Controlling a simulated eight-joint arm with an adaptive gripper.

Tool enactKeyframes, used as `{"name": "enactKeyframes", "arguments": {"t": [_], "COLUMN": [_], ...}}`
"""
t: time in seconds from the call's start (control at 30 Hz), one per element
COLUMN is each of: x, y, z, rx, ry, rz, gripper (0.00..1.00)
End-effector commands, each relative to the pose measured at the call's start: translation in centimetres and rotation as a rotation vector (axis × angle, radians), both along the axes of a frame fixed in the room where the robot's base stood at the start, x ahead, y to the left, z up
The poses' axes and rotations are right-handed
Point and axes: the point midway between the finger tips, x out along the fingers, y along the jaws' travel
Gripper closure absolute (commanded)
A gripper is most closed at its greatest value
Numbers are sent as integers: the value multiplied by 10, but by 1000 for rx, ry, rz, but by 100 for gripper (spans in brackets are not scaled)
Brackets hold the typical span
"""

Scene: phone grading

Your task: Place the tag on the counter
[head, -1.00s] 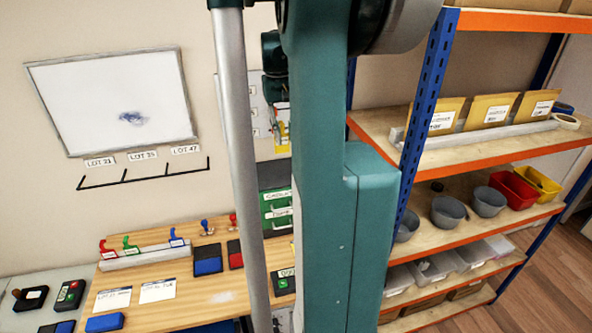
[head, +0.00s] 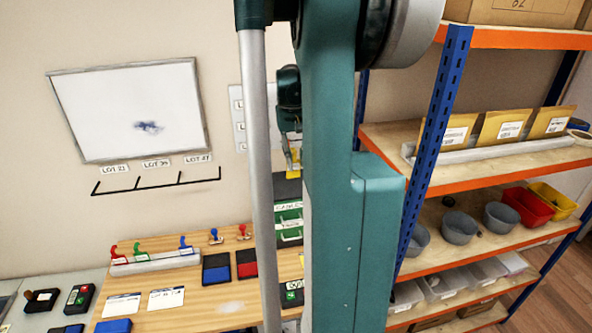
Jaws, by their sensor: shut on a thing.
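My gripper (head: 291,158) is in the middle of the head view, in front of the wall and above the far part of the wooden counter (head: 222,316). It points down and is shut on a small yellow tag (head: 293,168), which hangs below it clear of the counter. My own upright column and arm hide part of the gripper and the counter's right side. Writing on the tag is too small to read.
Stamps in a rack (head: 155,258), ink pads (head: 216,268), cards (head: 166,298) and green drawers (head: 289,222) occupy the counter. Bare wood lies at its front middle. A grey surface (head: 30,322) adjoins on the left. A shelf unit (head: 440,130) with bins stands right. A whiteboard (head: 130,110) hangs behind.

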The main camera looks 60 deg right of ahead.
Motion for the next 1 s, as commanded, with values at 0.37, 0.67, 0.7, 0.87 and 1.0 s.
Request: {"name": "enactKeyframes", "arguments": {"t": [0.37, 0.67, 0.7, 0.87, 1.0], "x": [0, 0, 0, 0, 0], "y": [0, 0, 0, 0, 0], "z": [-21, -42, -42, -42, -44], "rx": [0, 0, 0, 0, 0], "ry": [0, 0, 0, 0, 0], "rz": [0, 0, 0, 0, 0], "gripper": [87, 87, 87, 87, 87]}}
